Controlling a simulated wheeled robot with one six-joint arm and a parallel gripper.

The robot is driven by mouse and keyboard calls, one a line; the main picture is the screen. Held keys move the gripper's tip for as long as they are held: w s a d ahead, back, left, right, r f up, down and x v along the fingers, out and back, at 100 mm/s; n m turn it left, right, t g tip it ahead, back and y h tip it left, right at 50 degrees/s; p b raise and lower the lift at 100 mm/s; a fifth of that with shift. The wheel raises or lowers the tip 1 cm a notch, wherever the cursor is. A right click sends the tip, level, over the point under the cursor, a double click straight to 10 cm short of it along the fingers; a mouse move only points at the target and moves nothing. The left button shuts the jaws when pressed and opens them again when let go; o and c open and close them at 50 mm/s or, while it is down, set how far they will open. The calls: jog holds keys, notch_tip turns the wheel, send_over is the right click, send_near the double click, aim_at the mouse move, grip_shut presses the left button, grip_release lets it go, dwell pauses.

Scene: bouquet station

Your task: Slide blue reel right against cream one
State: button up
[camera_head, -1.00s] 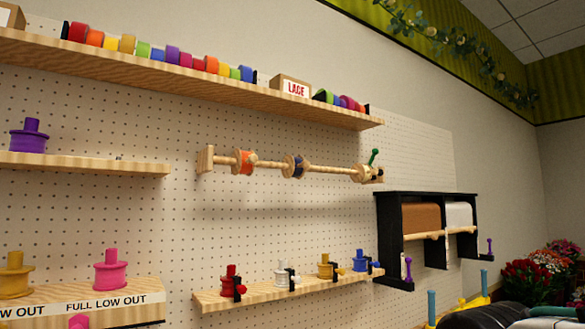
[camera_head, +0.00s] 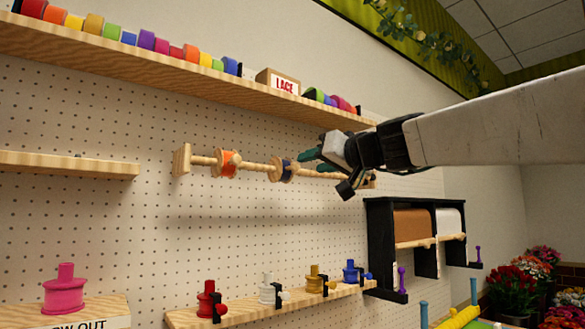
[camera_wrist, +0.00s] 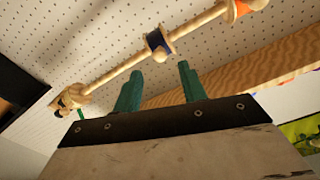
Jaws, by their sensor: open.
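The blue reel (camera_head: 284,170), dark blue with wooden flanges, sits around the middle of a wooden rod (camera_head: 254,166) on the pegboard. It also shows in the wrist view (camera_wrist: 157,43). The cream reel (camera_wrist: 72,99) is at the rod's far end, left in the wrist view, with a long stretch of bare rod between them. In the head view my gripper hides it. My gripper (camera_head: 316,161) is open, its green fingers (camera_wrist: 159,74) empty and close to the rod, just right of the blue reel in the head view. Touching cannot be told.
An orange reel (camera_head: 226,163) is on the rod left of the blue one. A ribbon shelf (camera_head: 180,75) runs above. A lower shelf (camera_head: 290,304) holds several small spools. A black paper-roll holder (camera_head: 385,250) is at right. The pegboard below the rod is clear.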

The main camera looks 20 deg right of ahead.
aim_at(297, 166)
jog(key=x, duration=0.7)
jog(key=shift+w, duration=0.2)
grip_shut()
